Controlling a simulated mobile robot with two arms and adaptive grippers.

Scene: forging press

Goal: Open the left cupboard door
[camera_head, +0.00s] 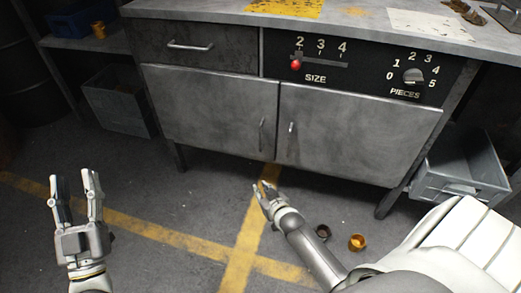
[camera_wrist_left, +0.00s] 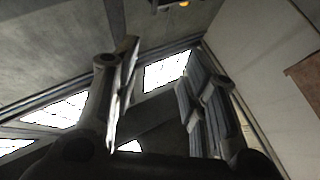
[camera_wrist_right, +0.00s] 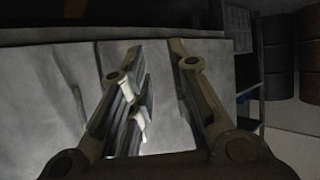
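The left cupboard door (camera_head: 205,115) is a grey metal panel under the workbench and looks shut. Its upright bar handle (camera_head: 261,134) sits near the door's right edge. My right gripper (camera_head: 262,187) is below and in front of this handle, apart from it. In the right wrist view its two fingers (camera_wrist_right: 156,50) are spread with nothing between them, facing a grey metal surface. My left gripper (camera_head: 73,178) is far to the left over the floor, fingers apart and empty. The left wrist view also shows its spread fingers (camera_wrist_left: 160,55).
The right cupboard door (camera_head: 350,135) with its handle (camera_head: 291,141) adjoins. Above are a drawer (camera_head: 195,45) and a control panel (camera_head: 365,62). Grey bins stand left (camera_head: 118,105) and right (camera_head: 462,175). Two small rings, one brass (camera_head: 357,242), lie on the floor. Floor before the left door is clear.

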